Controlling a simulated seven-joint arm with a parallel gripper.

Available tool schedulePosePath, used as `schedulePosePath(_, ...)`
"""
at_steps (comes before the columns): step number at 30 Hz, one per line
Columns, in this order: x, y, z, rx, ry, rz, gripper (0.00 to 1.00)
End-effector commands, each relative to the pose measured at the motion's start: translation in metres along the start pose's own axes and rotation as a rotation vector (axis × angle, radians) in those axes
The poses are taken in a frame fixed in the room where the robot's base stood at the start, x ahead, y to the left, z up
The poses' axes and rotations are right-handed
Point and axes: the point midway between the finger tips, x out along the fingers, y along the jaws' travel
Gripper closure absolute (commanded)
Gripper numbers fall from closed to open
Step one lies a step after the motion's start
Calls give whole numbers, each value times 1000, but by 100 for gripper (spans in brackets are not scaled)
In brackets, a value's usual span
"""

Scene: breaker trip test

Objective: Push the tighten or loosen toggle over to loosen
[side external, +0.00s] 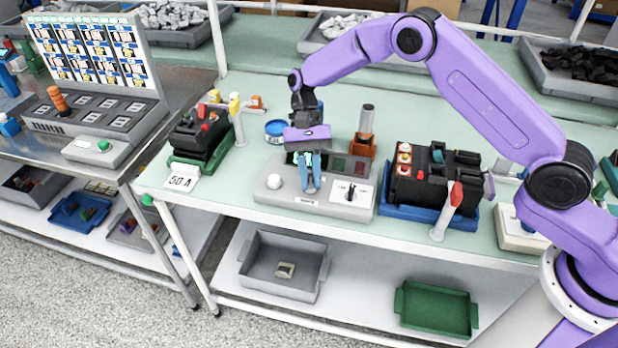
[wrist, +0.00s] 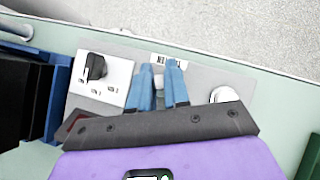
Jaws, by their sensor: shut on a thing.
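A grey control box (side external: 330,205) stands on the pale green bench top. My gripper (side external: 311,187) points down at the middle of the box, its blue fingers close together. In the wrist view my gripper (wrist: 159,70) has a small pale piece (wrist: 158,84) between its fingers, just behind a printed label. This piece appears to be the toggle; the fingers hide most of it, and I cannot tell which way it leans. The box also carries a black knob (side external: 350,193) on a white plate and a round white button (side external: 274,182).
A black breaker in a blue tray (side external: 400,217) stands right of the box. Another breaker on a green base (side external: 195,165) stands left, beside a "50 A" card (side external: 183,180). An orange-brown holder (side external: 363,147) and a blue round tin (side external: 276,130) stand behind.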

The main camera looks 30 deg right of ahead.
Motion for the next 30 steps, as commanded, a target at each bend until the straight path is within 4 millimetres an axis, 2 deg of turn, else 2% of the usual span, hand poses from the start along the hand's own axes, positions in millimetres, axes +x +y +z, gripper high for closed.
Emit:
schedulePosePath(6, -5, 4, -6, -34, -148, -52, 100)
schedulePosePath(15, -8, 6, -11, -69, -281, -99, 100)
schedulePosePath(30, -10, 7, -12, -79, -322, -112, 100)
